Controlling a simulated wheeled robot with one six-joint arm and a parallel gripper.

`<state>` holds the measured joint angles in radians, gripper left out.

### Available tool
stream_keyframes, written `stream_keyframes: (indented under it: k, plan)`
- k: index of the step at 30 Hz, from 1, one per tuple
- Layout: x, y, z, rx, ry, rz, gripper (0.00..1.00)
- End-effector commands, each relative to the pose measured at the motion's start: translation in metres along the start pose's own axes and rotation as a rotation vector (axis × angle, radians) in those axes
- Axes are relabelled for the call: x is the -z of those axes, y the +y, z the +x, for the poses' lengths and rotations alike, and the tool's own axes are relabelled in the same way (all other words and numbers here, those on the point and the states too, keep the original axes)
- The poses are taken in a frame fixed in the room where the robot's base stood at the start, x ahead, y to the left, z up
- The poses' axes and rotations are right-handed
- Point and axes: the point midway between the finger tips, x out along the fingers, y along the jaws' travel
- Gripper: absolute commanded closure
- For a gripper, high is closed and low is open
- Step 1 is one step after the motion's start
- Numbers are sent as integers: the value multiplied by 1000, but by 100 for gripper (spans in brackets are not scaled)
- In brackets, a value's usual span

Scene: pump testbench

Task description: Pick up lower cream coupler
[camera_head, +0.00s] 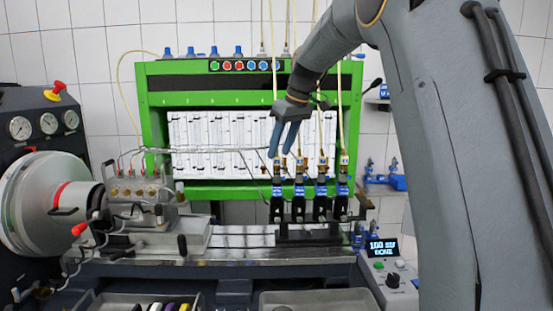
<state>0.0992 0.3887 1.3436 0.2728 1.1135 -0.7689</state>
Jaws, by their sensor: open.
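My gripper (283,137) points down with its blue-grey fingers apart, in front of the green frame's gauge panel. It is just above the leftmost of several upright injectors (278,192), which have blue and black bodies. Cream hoses (320,95) run down from above to brass fittings (322,162) on the injectors. I cannot single out which small part is the lower cream coupler. The gripper hides part of the leftmost hose and fitting. I see nothing held between the fingers, and cannot tell whether they touch the hose.
The injectors stand in black clamps on a metal rail (240,238). A pump (140,192) with thin pipes stands at left. Trays (320,300) sit at the front, the left one holding coloured items. A control box (389,272) stands at right. My arm covers the right side.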

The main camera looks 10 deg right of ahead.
Motion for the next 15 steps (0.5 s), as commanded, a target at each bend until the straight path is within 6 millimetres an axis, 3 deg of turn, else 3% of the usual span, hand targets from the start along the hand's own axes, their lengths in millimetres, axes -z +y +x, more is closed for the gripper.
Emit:
stream_keyframes:
  k: [9,15]
  plan:
    - [-2,-1,38,3,-2,-3,59]
    - [-1,-1,42,1,0,-4,59]
